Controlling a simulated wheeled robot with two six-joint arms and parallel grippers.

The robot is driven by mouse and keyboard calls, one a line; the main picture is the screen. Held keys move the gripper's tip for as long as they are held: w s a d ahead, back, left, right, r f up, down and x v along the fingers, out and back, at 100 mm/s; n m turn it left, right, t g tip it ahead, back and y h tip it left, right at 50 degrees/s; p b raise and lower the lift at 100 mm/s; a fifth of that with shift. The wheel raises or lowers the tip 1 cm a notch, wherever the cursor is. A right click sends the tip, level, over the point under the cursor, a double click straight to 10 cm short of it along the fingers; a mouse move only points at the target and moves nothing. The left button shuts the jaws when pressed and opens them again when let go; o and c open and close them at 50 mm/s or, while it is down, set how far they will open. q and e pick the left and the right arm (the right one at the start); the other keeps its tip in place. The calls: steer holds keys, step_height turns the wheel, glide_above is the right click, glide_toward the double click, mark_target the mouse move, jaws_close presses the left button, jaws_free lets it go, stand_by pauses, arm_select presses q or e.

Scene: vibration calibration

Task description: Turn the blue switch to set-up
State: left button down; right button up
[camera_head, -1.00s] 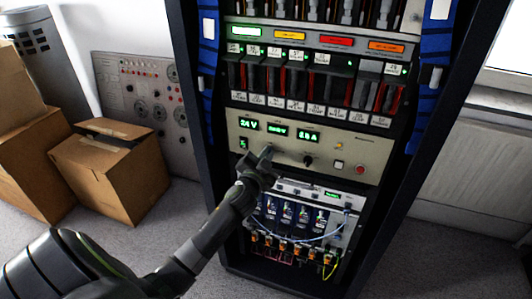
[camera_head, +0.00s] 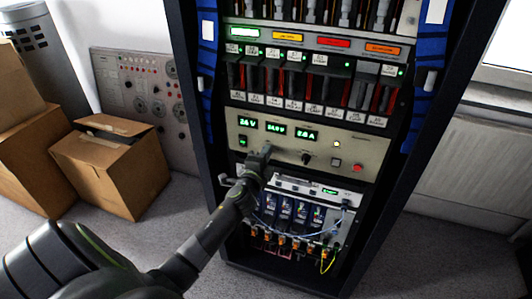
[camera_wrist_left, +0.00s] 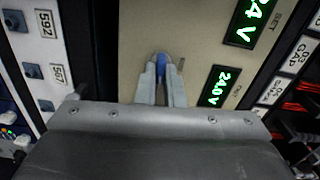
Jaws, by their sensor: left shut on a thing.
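The blue switch (camera_wrist_left: 160,62) shows as a small blue knob on the beige panel in the left wrist view, between the two finger tips. My left gripper (camera_wrist_left: 161,76) is shut on it, a finger on each side. In the head view the left gripper (camera_head: 265,153) is at the beige control panel (camera_head: 365,150), below the green displays (camera_head: 275,128). It hides the switch there. The switch's position label cannot be read. My right gripper is in neither view.
A black knob (camera_head: 306,158) and a red button (camera_head: 358,168) sit to the right on the same panel. Modules with wires (camera_head: 290,240) are below it. Cardboard boxes (camera_head: 115,170) stand on the floor at left.

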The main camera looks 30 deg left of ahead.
arm_select(q)
steer(key=shift+f+m, duration=0.15)
steer(key=shift+m, duration=0.35)
steer(key=c, duration=1.5)
jaws_free()
steer(key=shift+c, duration=0.2)
steer(key=shift+s, duration=0.1)
steer(key=v, duration=1.7)
steer(key=shift+d, duration=0.2)
